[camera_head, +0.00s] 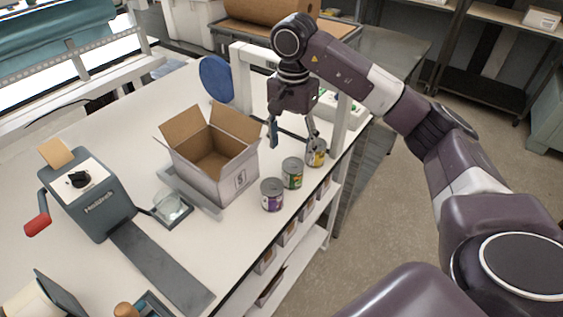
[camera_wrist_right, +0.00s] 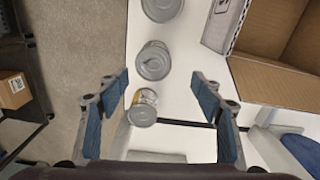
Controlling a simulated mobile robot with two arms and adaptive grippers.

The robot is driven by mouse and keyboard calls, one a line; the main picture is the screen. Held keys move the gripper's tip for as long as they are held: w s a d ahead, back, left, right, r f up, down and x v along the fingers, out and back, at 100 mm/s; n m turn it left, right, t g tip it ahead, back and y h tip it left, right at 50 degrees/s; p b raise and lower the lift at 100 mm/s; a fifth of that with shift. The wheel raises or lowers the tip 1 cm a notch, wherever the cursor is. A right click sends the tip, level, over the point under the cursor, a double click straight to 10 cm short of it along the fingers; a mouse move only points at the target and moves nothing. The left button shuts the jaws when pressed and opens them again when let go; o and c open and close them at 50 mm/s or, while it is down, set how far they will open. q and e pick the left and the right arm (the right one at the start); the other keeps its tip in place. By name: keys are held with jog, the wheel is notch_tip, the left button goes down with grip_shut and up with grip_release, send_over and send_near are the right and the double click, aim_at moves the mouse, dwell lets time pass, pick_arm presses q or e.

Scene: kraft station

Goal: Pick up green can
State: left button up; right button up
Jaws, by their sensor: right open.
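The green can (camera_head: 292,174) stands upright on the white table near its right edge, in the middle of a row of three cans. In the right wrist view I take it to be the middle can (camera_wrist_right: 153,62), seen from above with its grey lid showing. My right gripper (camera_head: 293,138) is open and empty, pointing down above the table, just behind the green can. One finger is close to the yellow-labelled can (camera_head: 317,154); I cannot tell whether they touch. In the right wrist view the open fingers (camera_wrist_right: 160,80) spread either side of the row. My left gripper is out of view.
A purple-labelled can (camera_head: 272,196) stands in front of the green can. An open cardboard box (camera_head: 228,175) is left of the row. A grey machine with a red handle (camera_head: 90,195) stands further left. A white frame post (camera_head: 341,125) rises behind the yellow-labelled can.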

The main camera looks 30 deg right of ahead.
aim_at(293, 164)
jog(key=shift+s+f+p, duration=0.55)
jog(key=shift+s+f, duration=0.35)
jog(key=shift+f, duration=0.05)
jog(key=f, duration=0.1)
jog(key=f+p, duration=0.1)
jog(key=f, duration=0.1)
jog(key=f+p, duration=0.1)
jog(key=shift+w+a+f, duration=0.1)
jog(key=shift+w+f, duration=0.15)
jog(key=shift+w, duration=0.05)
jog(key=shift+s+f, duration=0.1)
jog(key=shift+f, duration=0.2)
jog(key=shift+c, duration=0.3)
jog(key=c, duration=1.3)
